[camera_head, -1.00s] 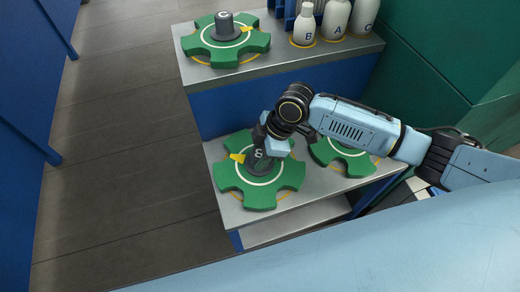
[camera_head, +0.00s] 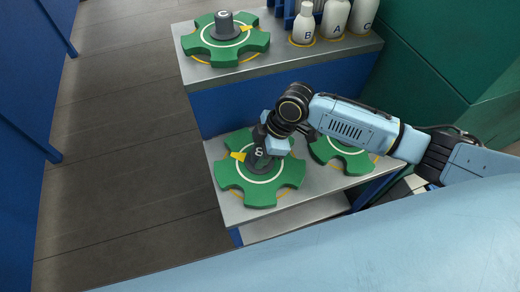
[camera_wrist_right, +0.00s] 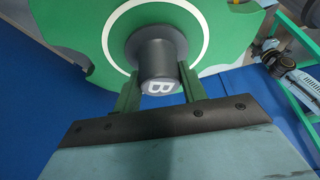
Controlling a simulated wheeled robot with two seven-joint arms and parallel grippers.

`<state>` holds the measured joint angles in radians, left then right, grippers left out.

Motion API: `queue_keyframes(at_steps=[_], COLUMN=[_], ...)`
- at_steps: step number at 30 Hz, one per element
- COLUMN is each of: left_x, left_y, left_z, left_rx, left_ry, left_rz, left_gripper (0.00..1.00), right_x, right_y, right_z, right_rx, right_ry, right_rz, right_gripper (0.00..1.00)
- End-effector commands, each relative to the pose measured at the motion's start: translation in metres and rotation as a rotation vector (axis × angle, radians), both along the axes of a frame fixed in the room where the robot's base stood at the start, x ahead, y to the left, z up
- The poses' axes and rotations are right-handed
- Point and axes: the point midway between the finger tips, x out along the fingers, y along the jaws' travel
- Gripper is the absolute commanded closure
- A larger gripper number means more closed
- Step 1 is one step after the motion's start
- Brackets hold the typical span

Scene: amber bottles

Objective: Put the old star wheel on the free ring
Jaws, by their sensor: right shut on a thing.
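My right gripper (camera_head: 264,146) is shut on the dark hub of a green star wheel (camera_head: 287,180) marked B, at the left of the lower shelf. The wrist view shows the fingers (camera_wrist_right: 160,88) on both sides of the hub (camera_wrist_right: 157,52). This wheel has a white circle and a yellow pointer; I cannot tell whether it touches the shelf. A second green star wheel (camera_head: 335,153) lies to its right, partly behind my arm, with a yellow ring edge beside it. A third star wheel (camera_head: 207,42), with hub C, sits on a yellow ring on the upper shelf. No wholly bare ring shows.
White bottles (camera_head: 304,24) marked B, A and C stand at the back right of the upper shelf, near a blue rack. The lower shelf (camera_head: 224,205) has a narrow bare front edge. A blue riser (camera_head: 225,108) separates the levels. Open floor lies left.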

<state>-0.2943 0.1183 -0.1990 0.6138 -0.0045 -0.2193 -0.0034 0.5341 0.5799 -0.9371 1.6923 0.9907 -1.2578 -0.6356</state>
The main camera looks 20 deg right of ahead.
Motion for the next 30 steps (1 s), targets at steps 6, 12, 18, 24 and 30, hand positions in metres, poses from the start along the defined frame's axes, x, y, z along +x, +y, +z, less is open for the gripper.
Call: queue_keyframes(at_steps=[6,12,18,24,30], left_x=[-0.0012,-0.0019,-0.0019,-0.0018,-0.0016], left_y=[0.0004,0.0007,0.0008,0.0009,0.0008], left_z=[-0.0002,-0.0003,-0.0002,-0.0001,-0.0002], left_rx=[0.001,0.001,0.001,0.001,0.002], left_ry=[0.003,0.004,0.004,0.004,0.004], left_rz=[0.0,0.0,0.0,0.0,0.0], left_gripper=[0.64,0.64,0.64,0.64,0.64], right_x=[0.001,0.001,0.0011,0.0011,0.0009], right_y=[0.0009,0.0009,0.001,0.0008,0.0005], right_z=[0.0015,0.0009,-0.0017,-0.0045,-0.0067], right_rx=[0.004,0.004,0.004,0.004,0.002], right_ry=[-0.004,-0.004,-0.004,-0.003,-0.002], right_rz=[0.0,0.0,0.0,-0.001,-0.001], right_gripper=[0.9,0.9,0.9,0.9,0.49])
